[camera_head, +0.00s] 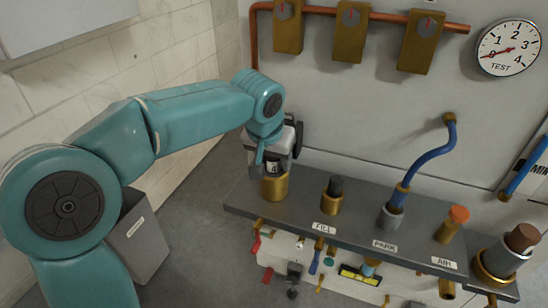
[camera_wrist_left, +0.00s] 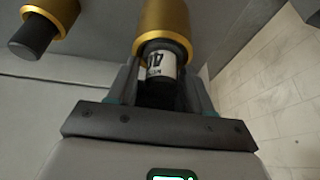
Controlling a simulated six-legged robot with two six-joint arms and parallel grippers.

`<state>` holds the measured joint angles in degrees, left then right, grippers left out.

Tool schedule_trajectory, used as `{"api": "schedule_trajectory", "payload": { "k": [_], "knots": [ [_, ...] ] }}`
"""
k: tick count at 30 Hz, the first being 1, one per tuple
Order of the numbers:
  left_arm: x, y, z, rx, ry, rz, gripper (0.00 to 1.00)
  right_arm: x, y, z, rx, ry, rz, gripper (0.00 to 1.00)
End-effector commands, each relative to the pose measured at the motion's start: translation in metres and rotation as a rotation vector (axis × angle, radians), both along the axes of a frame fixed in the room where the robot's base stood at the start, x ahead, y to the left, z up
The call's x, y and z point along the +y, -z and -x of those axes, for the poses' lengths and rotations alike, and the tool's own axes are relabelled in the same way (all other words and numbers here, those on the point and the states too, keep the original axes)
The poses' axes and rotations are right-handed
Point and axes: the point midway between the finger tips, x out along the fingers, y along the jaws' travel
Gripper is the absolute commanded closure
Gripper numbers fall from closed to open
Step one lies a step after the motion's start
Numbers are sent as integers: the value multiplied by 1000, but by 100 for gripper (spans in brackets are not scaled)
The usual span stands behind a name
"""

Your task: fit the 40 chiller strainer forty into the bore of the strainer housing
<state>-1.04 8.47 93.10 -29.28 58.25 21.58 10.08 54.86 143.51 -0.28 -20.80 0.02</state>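The strainer (camera_wrist_left: 160,62), a small cylinder with a white label reading 40 and a dark end, is between the fingers of my left gripper (camera_wrist_left: 160,92). The gripper, shut on it, also shows in the head view (camera_head: 272,165), directly above the brass strainer housing (camera_head: 275,188) at the left end of the shelf. In the wrist view the strainer lines up with the mouth of the housing (camera_wrist_left: 166,20). Its far end is hidden by the rim, so I cannot tell how deep it sits. My right gripper is not in view.
The grey shelf (camera_head: 300,208) also carries a brass fitting with a black plug (camera_head: 333,195), a blue hose (camera_head: 420,155), an orange-topped fitting (camera_head: 452,224) and a large brown-topped fitting (camera_head: 507,255). A round gauge (camera_head: 508,48) and brass blocks (camera_head: 351,32) are on the wall. A grey bin (camera_head: 140,240) stands left.

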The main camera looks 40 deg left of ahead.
Motion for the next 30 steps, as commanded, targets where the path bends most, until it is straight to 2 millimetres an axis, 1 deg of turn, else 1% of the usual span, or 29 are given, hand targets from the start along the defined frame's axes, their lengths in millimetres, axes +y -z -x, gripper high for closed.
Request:
{"api": "schedule_trajectory", "payload": {
  "k": [8,11,14,21,24,27,30],
  "knots": [
    [0,0,0,2,0,0,40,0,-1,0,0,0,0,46],
    [0,-7,0,1,0,0,40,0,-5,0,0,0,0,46],
    [-2,-20,5,-3,0,0,40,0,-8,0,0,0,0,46],
    [-7,-73,26,-4,1,0,40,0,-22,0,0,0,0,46],
    [-9,-92,34,-3,1,0,40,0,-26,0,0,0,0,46],
    [-11,-104,40,-1,1,0,40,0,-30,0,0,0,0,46],
    [-12,-112,43,0,1,0,40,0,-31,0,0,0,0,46]
  ]
}}
